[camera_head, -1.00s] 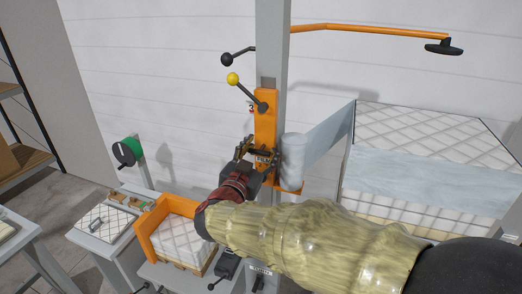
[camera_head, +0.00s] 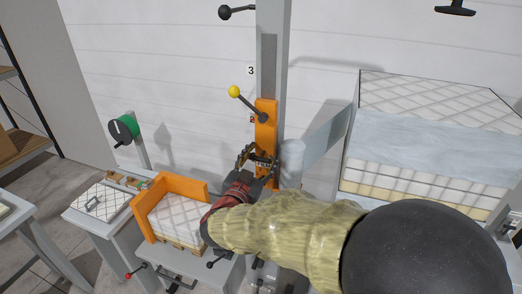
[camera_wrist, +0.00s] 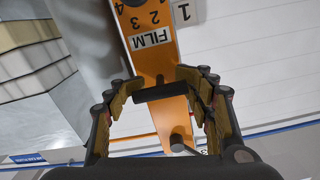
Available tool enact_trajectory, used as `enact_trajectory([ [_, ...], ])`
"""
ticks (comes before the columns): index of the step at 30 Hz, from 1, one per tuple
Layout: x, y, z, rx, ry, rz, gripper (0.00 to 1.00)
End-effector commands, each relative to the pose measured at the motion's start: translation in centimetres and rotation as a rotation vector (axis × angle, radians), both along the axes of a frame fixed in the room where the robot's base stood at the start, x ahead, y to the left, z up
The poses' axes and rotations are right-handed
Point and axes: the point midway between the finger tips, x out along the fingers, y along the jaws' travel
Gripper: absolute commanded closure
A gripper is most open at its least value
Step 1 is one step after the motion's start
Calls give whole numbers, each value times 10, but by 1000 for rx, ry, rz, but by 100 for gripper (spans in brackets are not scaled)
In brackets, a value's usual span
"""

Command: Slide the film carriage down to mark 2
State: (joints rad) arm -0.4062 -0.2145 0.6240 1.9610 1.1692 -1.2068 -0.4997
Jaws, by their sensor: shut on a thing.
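The orange film carriage (camera_head: 266,138) sits on the grey upright column (camera_head: 272,50). A lever with a yellow knob (camera_head: 234,91) is pivoted near its top and points up left. The red mark 2 plate (camera_head: 252,119) shows at the carriage's left edge, about level with the lever pivot. The mark 3 plate (camera_head: 250,70) is above. My gripper (camera_head: 260,160) is at the carriage's lower front. In the wrist view its fingers (camera_wrist: 160,97) are shut on the dark handle (camera_wrist: 160,92) of the carriage, below the FILM label (camera_wrist: 151,40). The mark 1 plate (camera_wrist: 183,11) shows beside it.
The film roll (camera_head: 290,160) hangs beside the carriage, with film running right to the stacked quilted panels (camera_head: 425,95). An orange-fenced tray with a quilted block (camera_head: 178,215) stands lower left. A green dial post (camera_head: 125,128) stands further left. A dark-knobbed lever (camera_head: 226,12) is above.

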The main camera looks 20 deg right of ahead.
Motion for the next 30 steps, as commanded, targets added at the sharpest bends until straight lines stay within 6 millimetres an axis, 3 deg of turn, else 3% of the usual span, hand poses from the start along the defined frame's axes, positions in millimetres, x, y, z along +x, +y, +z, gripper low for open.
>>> enact_trajectory([
  [3, 0, 0, -11, -3, 4, 1, 97],
  [14, 0, 0, -11, -4, 3, 2, 97],
  [15, 0, 0, -11, -3, 3, 2, 50],
  [26, 0, 0, -10, -2, 1, 1, 30],
  [30, 0, 0, -10, -1, 0, 1, 30],
])
